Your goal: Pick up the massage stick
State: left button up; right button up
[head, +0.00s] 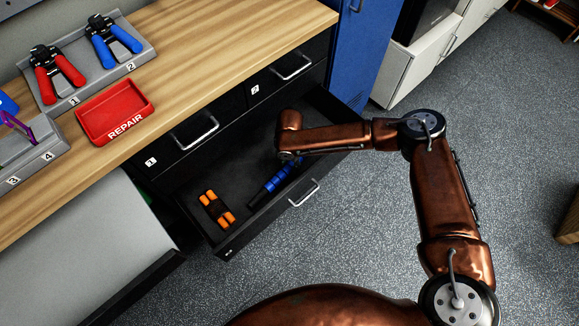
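The massage stick (270,186) is black with blue segments and lies in the open drawer. Its upper end is hidden under my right arm. My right arm reaches in from the right over the drawer, and its wrist bends down there. My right gripper (289,158) is at the upper part of the stick, mostly hidden by the wrist. I cannot tell whether its fingers are open, shut or touching the stick. My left gripper is not in view.
The open drawer (229,245) also holds an orange and black object (216,209). Above are closed drawers and a wooden bench top (215,40) with a red REPAIR tray (97,122) and hand grips in grey holders. A blue locker (357,45) stands behind.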

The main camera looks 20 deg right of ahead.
grip_shut()
dwell(0.4)
